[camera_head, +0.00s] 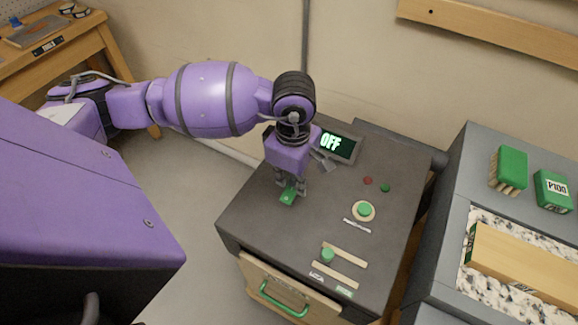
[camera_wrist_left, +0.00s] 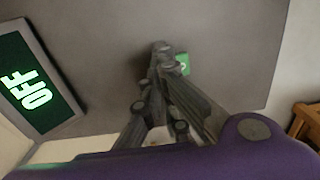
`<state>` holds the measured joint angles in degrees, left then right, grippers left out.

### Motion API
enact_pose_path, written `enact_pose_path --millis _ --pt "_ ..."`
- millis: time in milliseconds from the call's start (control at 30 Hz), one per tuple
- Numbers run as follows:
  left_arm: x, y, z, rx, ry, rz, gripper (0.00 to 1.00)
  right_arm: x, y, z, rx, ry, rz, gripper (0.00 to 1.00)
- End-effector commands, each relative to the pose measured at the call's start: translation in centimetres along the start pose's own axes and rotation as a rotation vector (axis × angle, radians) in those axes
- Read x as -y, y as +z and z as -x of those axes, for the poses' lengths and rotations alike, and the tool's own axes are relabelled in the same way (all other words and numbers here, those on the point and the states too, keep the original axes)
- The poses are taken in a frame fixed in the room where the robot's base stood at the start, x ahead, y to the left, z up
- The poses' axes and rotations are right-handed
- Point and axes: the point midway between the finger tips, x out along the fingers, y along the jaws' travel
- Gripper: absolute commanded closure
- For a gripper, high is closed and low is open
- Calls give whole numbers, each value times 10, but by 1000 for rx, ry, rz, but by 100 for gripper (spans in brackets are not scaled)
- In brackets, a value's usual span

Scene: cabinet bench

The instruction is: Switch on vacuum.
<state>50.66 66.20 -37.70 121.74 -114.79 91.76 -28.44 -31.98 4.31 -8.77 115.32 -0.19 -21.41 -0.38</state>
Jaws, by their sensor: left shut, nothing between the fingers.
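The vacuum is a dark grey cabinet (camera_head: 235,215) with controls on its top. Its display (camera_head: 337,144) reads OFF in pale green letters; the display also shows at the left of the left wrist view (camera_wrist_left: 38,85). My left gripper (camera_head: 288,187) points down over the top's left part. It is shut and empty, with its fingertips at a small green piece (camera_head: 289,197). In the left wrist view this green piece (camera_wrist_left: 184,64) shows just right of the fingertips (camera_wrist_left: 163,48), partly hidden by them. I cannot tell whether they touch. My right gripper is not in view.
On the cabinet top are a round green button (camera_head: 365,210), a red light (camera_head: 368,181), a green light (camera_head: 385,188) and a green slider knob (camera_head: 328,255). A green drawer handle (camera_head: 283,302) is in front. A grey bench (camera_head: 450,210) stands right.

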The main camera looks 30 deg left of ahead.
Motion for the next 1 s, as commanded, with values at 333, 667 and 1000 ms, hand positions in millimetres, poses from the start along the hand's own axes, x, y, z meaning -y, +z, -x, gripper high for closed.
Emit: enact_pose_path --millis 333,667,1000 --pt "0 0 -6 0 0 0 100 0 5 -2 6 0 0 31" --pt "0 0 -8 0 1 0 100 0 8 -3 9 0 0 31" --pt "-1 0 15 0 4 0 100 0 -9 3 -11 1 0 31"
